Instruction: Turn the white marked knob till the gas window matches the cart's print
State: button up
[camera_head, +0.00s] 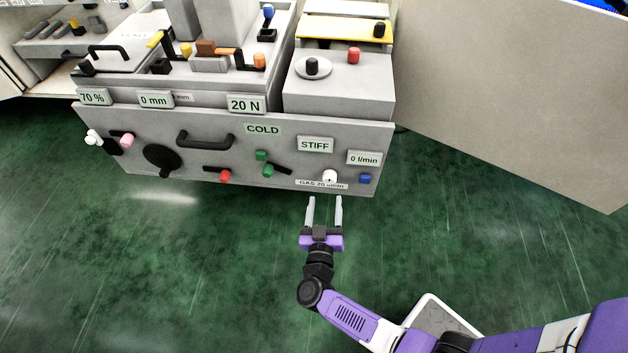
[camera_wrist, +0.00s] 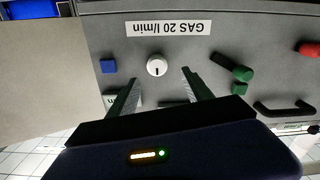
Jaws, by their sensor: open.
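The white knob (camera_head: 329,175) sits low on the right of the cart's grey front panel. In the wrist view the white knob (camera_wrist: 157,66) shows a small dark mark on its face. The gas window (camera_head: 364,158) above and right of it reads 0 l/min. The printed strip (camera_head: 321,184) just below it reads GAS 20 l/min; the strip is upside down in the wrist view (camera_wrist: 168,28). My gripper (camera_head: 325,198) is open and empty in front of the panel. In the wrist view its fingertips (camera_wrist: 161,77) stand either side of the knob's line, apparently short of it.
A blue button (camera_head: 365,178) is right of the knob. Green knobs (camera_head: 267,170) and a red knob (camera_head: 225,176) are to the left. A STIFF plate (camera_head: 315,145) is above. A large grey panel (camera_head: 520,90) stands at the right. Green floor in front is clear.

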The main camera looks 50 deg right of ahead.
aim_at(329, 181)
jog(key=b+x, duration=0.2)
jog(key=x, duration=0.4)
jog(key=shift+s+d+r, duration=0.1)
jog(key=shift+d, duration=0.1)
jog(key=shift+b+x, duration=0.35)
jog(key=shift+x, duration=0.45)
jog(key=shift+r, duration=0.2)
jog(key=shift+c, duration=0.5)
grip_shut()
